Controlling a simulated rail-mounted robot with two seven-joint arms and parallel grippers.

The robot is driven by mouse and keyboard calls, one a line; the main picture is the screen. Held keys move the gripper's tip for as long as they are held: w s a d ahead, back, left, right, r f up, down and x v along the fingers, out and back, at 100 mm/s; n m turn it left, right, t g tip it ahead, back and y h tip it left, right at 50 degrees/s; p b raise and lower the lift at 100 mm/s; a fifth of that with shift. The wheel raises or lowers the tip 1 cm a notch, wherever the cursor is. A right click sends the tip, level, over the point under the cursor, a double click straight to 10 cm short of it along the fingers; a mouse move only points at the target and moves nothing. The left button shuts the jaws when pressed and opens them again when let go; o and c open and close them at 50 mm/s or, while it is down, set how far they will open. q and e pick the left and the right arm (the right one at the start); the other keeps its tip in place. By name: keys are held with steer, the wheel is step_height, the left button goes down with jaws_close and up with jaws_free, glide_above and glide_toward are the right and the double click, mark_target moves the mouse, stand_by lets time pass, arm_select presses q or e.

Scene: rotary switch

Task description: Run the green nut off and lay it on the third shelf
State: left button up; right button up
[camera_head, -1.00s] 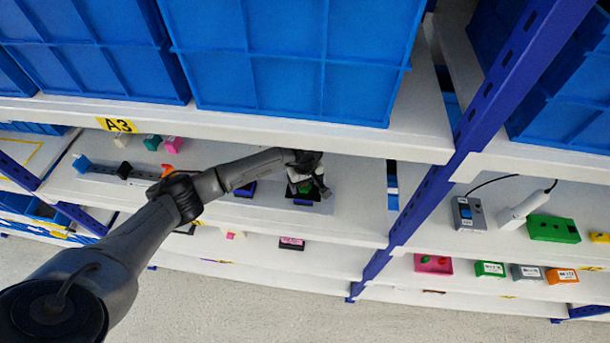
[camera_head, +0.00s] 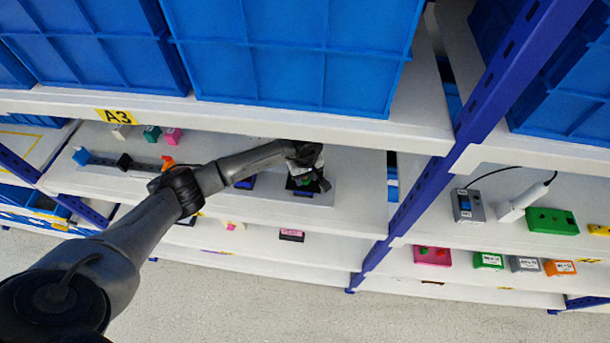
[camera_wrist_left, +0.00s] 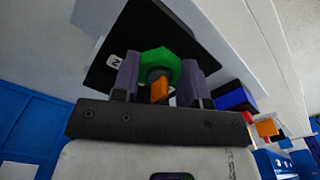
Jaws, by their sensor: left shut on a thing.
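The green nut (camera_wrist_left: 160,66) is a hexagonal ring between the two fingers of my left gripper (camera_wrist_left: 156,75) in the left wrist view. The gripper is shut on it. An orange piece (camera_wrist_left: 159,91) shows just below the nut's opening, between the fingers. Behind the nut is a black plate (camera_wrist_left: 101,73) with a small white label. I cannot tell how far the nut is from this plate. In the head view, my left gripper (camera_head: 309,181) is over a dark block (camera_head: 304,193) on the shelf, largely hiding the nut. My right gripper is not seen.
A shelf (camera_head: 350,200) runs under my left arm, with a shelf board (camera_head: 420,128) and blue bins (camera_head: 290,60) close above. A lower shelf (camera_head: 335,252) holds a small pink-and-black block (camera_head: 291,235) and has free room. A blue upright (camera_head: 425,200) stands to the right.

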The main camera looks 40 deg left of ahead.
arm_select(q)
steer(key=n, duration=0.6)
steer(key=shift+w+r+p, duration=0.1)
steer(key=shift+p, duration=0.2)
steer(key=n, duration=0.3)
steer(key=shift+n+p, duration=0.3)
steer(key=shift+n, duration=0.1)
steer(key=shift+w+n, duration=0.1)
steer(key=shift+n, duration=1)
steer(key=shift+n+p, duration=0.45)
steer(key=shift+n, duration=0.35)
steer(key=n+p, duration=0.1)
steer(key=n, duration=0.3)
steer(key=shift+a+r, duration=0.1)
steer(key=shift+r, duration=0.05)
steer(key=n+p, duration=0.1)
steer(key=n, duration=0.3)
steer(key=shift+a, duration=0.1)
steer(key=shift+n+p, duration=0.45)
steer(key=shift+n, duration=0.75)
